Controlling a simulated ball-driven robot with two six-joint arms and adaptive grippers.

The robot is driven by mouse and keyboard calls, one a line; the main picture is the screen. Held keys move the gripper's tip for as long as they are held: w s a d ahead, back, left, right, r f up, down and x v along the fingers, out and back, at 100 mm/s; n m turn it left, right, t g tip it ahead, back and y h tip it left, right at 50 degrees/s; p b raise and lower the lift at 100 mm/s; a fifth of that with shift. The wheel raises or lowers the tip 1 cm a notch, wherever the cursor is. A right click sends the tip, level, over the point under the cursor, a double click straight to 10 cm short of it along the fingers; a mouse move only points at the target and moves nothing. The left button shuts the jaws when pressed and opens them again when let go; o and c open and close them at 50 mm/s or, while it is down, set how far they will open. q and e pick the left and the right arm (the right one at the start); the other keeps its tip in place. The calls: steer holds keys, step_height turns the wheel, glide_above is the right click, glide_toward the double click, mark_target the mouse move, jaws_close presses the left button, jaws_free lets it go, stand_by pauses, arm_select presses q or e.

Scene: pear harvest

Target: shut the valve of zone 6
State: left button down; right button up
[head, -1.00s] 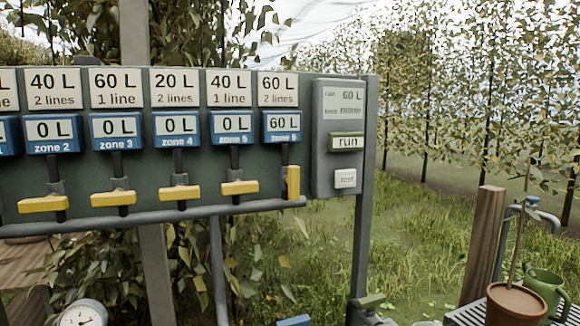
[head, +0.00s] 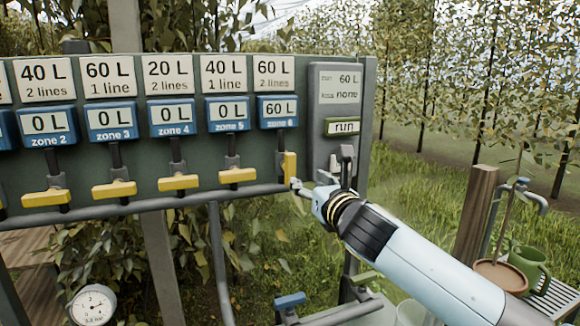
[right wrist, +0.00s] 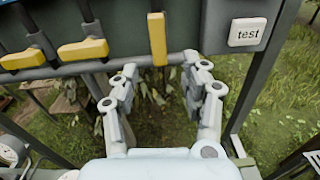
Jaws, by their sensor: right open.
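The zone 6 valve has a yellow handle (head: 290,168) that stands upright, in line with its pipe, below the blue zone 6 meter (head: 278,111), which reads 60 L. The handles of zones 2 to 5 lie crosswise, and their meters read 0 L. My right gripper (head: 320,170) is just right of the zone 6 handle in the head view. In the right wrist view my right gripper (right wrist: 158,85) is open and empty, with the upright yellow handle (right wrist: 157,40) ahead between the lines of its fingers, apart from them. My left gripper is not in view.
A horizontal pipe (head: 150,205) runs under the handles. A pressure gauge (head: 93,305), a pot and a green can (head: 530,268) stand lower down.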

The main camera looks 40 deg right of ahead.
mark_target(292, 168)
steer(key=shift+n, duration=0.5)
steer(key=x, duration=1.1)
steer(key=shift+w+a+r, duration=0.1)
steer(key=shift+r, duration=0.2)
jaws_close()
